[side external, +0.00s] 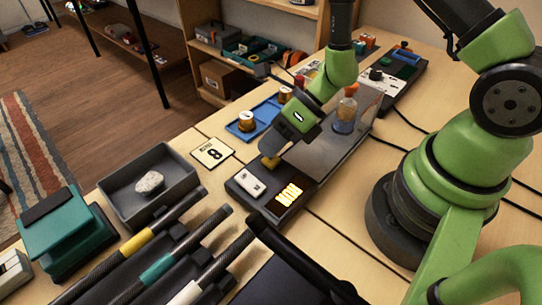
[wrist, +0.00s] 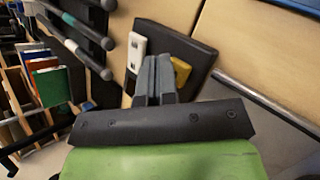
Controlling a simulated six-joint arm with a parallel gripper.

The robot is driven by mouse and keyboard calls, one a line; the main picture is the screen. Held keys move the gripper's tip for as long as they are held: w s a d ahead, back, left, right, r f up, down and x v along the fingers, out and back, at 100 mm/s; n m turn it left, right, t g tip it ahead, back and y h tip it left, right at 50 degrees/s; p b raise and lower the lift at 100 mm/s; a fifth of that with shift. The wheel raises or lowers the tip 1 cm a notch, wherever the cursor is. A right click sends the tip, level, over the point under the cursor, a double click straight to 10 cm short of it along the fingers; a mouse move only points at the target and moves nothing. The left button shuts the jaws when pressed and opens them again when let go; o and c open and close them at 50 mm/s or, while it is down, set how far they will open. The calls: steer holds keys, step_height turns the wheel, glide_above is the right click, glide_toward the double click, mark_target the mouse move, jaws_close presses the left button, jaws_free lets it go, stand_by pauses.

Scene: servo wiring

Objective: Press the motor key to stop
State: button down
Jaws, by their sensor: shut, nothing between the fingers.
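A dark key box (side external: 264,205) sits on the table, with a white key (side external: 250,184), a lit yellow panel (side external: 289,194) and a yellow key (side external: 270,162). No readable label tells me which is the motor key. My gripper (side external: 277,157) is shut and empty, pointing down at the yellow key's end of the box. In the wrist view the shut fingers (wrist: 157,62) lie between the white key (wrist: 138,48) and the yellow key (wrist: 181,70), hiding part of the box. I cannot tell whether they touch the yellow key.
A card marked 8 (side external: 212,152) and a grey tray with a stone (side external: 150,182) lie left of the box. A blue tray (side external: 240,132) with small jars is behind. A bottle (side external: 346,112) stands on a grey plate to the right. Dark tubes (side external: 150,234) lie in front.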

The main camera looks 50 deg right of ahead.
steer(key=shift+f, duration=0.5)
stand_by(0.5)
stand_by(0.3)
steer(key=shift+r, duration=3.45)
